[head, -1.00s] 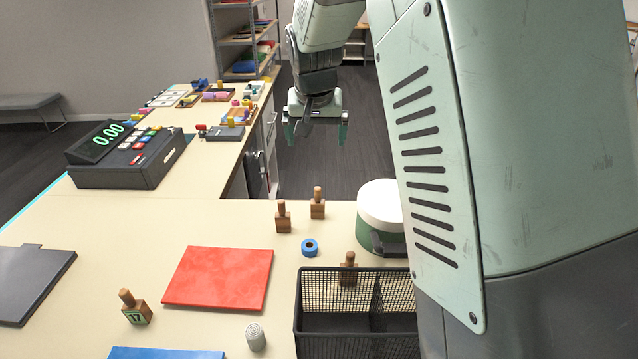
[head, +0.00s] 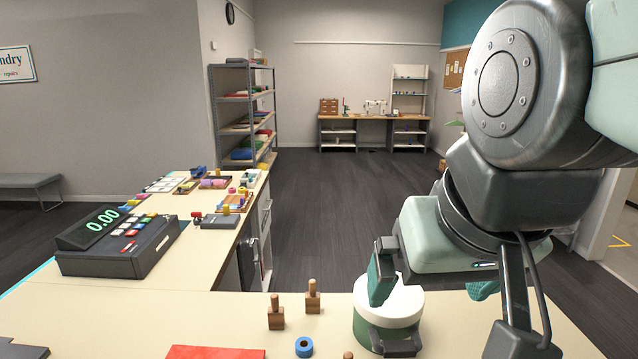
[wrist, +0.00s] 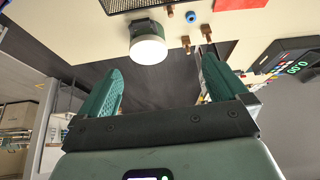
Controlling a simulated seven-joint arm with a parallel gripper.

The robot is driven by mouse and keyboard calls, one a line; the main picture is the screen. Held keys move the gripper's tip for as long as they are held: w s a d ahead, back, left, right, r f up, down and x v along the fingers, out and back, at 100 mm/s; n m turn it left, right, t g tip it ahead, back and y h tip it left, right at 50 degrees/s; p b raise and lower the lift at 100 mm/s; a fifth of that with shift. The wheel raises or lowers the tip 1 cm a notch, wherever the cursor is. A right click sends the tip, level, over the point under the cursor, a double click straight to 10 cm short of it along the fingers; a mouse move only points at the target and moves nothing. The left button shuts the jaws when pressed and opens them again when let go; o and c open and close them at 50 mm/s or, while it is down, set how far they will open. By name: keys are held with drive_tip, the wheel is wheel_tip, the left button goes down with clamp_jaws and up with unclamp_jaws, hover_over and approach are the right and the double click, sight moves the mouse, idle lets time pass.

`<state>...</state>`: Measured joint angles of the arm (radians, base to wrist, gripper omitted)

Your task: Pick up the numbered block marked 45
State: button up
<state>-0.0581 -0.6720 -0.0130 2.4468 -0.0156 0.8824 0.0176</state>
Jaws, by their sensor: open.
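Wooden blocks with peg handles stand on the counter in the head view: one (head: 276,318) and another (head: 313,302) just right of it. The knob of a third (head: 348,355) shows at the bottom edge. No number is readable on any of them, so I cannot tell which is 45. My gripper (head: 432,283) is open and empty, over or behind the white-lidded green tub, right of the blocks. In the wrist view its fingers (wrist: 162,65) are apart, and small wooden blocks (wrist: 186,45) show beyond them, unreadable.
The white-lidded tub (head: 388,302) stands right of the blocks. A blue tape roll (head: 304,347) and red sheet (head: 215,352) lie in front. A cash register (head: 118,243) is at left. Mesh basket (wrist: 128,4) edges the wrist view. Open floor lies beyond.

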drive_tip(key=shift+s+d+f, duration=0.1)
drive_tip(key=shift+s+f, duration=0.1)
drive_tip(key=shift+s, duration=0.35)
drive_tip(key=shift+s+d+f, duration=0.1)
drive_tip(key=shift+s+f, duration=0.05)
drive_tip(key=shift+s, duration=0.35)
drive_tip(key=c, duration=0.9)
drive_tip(key=shift+w+a, duration=0.1)
